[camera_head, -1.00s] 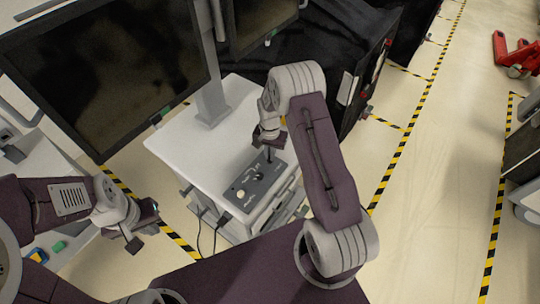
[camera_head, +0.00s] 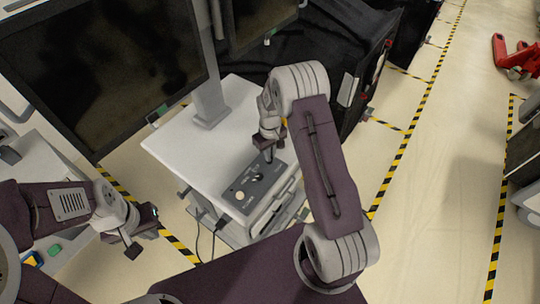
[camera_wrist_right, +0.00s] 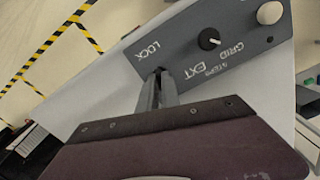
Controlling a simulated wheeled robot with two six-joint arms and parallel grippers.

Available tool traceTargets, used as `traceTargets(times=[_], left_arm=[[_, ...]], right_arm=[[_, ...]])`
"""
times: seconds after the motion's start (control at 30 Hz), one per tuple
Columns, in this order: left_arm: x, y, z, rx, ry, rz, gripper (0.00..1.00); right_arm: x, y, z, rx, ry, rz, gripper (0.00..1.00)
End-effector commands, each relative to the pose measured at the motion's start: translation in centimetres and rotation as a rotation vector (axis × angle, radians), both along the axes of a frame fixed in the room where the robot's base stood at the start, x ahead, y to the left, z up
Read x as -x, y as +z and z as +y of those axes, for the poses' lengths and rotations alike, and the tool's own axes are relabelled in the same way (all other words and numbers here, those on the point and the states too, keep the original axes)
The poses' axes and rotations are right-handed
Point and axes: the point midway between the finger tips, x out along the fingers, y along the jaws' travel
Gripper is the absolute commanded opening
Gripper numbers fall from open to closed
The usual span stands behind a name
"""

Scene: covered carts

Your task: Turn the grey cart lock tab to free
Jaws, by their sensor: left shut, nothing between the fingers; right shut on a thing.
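The grey control panel (camera_head: 254,187) sits on the front edge of the white cart top. In the right wrist view the panel (camera_wrist_right: 190,53) carries the words LOCK, EXT and GRID. My right gripper (camera_head: 268,154) points down at the panel's far right end. In the right wrist view its fingers (camera_wrist_right: 157,92) are shut beside the LOCK marking, on the lock tab, which they mostly hide. The tab's exact angle cannot be told. My left gripper (camera_head: 142,228) is shut and empty, left of the cart and apart from it.
A black knob (camera_wrist_right: 209,39) and a cream round button (camera_wrist_right: 270,13) stand on the panel. A large dark monitor (camera_head: 100,65) rises behind the cart at left. A black-covered cart (camera_head: 325,45) stands close behind. Open floor with striped tape (camera_head: 398,165) lies right.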

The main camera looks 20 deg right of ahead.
Motion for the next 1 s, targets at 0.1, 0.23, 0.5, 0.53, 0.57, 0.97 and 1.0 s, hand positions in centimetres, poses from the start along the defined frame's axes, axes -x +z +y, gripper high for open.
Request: traceTargets(times=[0.1, 0.23, 0.5, 0.53, 0.57, 0.97, 1.0], left_arm=[[0.00, -0.20, 0.00, 0.000, 0.000, 0.000, 0.00], [0.01, -0.33, 0.00, 0.000, 0.000, 0.000, 0.00], [0.00, -0.47, 0.00, 0.000, 0.000, 0.000, 0.00], [0.00, -0.48, 0.00, 0.000, 0.000, 0.000, 0.00], [0.00, -0.49, 0.00, 0.000, 0.000, 0.000, 0.00], [0.01, -0.51, 0.00, 0.000, 0.000, 0.000, 0.00], [0.00, -0.51, 0.00, 0.000, 0.000, 0.000, 0.00]], right_arm=[[-0.25, 0.14, -0.04, 0.001, 0.089, -0.008, 0.00], [-0.28, 0.17, -0.04, 0.002, 0.175, -0.009, 0.00], [-0.31, 0.21, -0.03, 0.003, 0.289, -0.010, 0.00], [-0.32, 0.22, -0.03, 0.003, 0.297, -0.010, 0.00], [-0.32, 0.22, -0.03, 0.003, 0.304, -0.010, 0.00], [-0.36, 0.25, -0.03, 0.002, 0.334, -0.011, 0.00], [-0.37, 0.26, -0.03, 0.002, 0.334, -0.011, 0.00]])
